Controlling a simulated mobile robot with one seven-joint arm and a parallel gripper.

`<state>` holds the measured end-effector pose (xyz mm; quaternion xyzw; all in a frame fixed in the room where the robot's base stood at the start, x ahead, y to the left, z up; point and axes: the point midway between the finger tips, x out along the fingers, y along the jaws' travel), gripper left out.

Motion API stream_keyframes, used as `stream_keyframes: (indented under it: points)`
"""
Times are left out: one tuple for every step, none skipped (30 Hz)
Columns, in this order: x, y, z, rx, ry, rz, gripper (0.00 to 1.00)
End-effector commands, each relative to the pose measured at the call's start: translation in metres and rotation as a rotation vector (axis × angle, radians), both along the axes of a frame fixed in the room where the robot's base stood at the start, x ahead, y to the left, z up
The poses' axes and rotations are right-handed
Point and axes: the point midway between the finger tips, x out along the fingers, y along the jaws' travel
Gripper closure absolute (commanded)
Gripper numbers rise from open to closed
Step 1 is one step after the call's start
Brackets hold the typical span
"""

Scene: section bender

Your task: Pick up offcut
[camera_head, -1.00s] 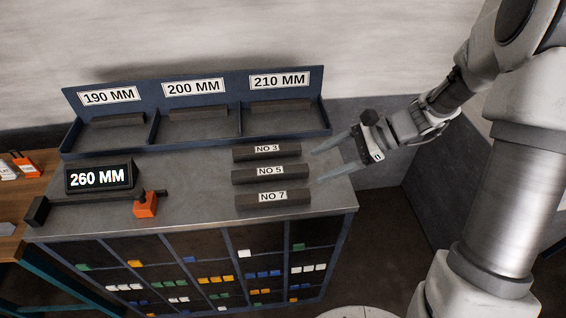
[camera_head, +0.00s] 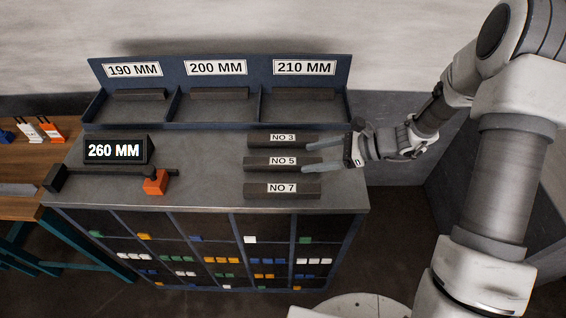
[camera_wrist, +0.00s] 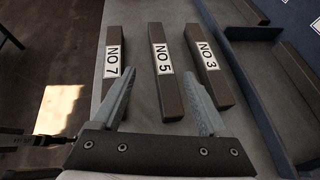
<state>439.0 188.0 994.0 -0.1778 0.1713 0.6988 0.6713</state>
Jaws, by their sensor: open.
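Three dark bars labelled NO 3 (camera_head: 259,141), NO 5 (camera_head: 258,163) and NO 7 (camera_head: 258,191) lie apart in parallel on the grey bench top. The wrist view also shows NO 3 (camera_wrist: 217,82), NO 5 (camera_wrist: 167,90) and NO 7 (camera_wrist: 112,78). My gripper (camera_head: 307,158) is open and empty at the right ends of the bars. In the wrist view, NO 5 runs between its fingers, with NO 7 and NO 3 partly behind the two fingers. Whether a finger touches a bar, I cannot tell.
A blue rack (camera_head: 221,126) with bays marked 190, 200 and 210 MM stands behind the bars, each bay holding a dark bar. A 260 MM display (camera_head: 114,150) and a gauge with an orange block (camera_head: 156,183) are at left.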

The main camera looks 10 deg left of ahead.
Motion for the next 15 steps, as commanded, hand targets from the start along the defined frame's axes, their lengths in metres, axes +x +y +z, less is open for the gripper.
stream_keyframes:
  points:
    - [-0.001,0.008,-0.004,-0.001,0.001,0.003,0.23]
    - [-0.001,0.012,-0.006,-0.001,0.002,0.001,0.23]
    - [-0.001,0.016,-0.009,-0.001,0.002,0.001,0.23]
    - [-0.001,0.018,-0.010,-0.001,0.001,0.002,0.23]
    - [-0.001,0.020,-0.011,-0.001,0.000,0.001,0.23]
    - [-0.001,0.022,-0.012,-0.001,0.000,0.000,0.23]
    - [-0.001,0.023,-0.012,-0.001,0.000,0.000,0.23]
    - [-0.001,0.024,-0.013,-0.001,-0.001,0.000,0.23]
    - [-0.001,0.027,-0.014,-0.001,0.000,0.001,0.23]
    - [-0.001,0.029,-0.016,-0.001,0.001,0.002,0.23]
    - [-0.001,0.033,-0.017,-0.001,0.002,0.001,0.23]
    - [-0.001,0.038,-0.020,-0.001,0.003,0.002,0.23]
    - [-0.001,0.043,-0.022,-0.001,0.002,0.004,0.23]
    - [0.000,0.047,-0.024,0.000,0.002,0.004,0.23]
    - [0.000,0.052,-0.028,-0.001,0.001,0.003,0.23]
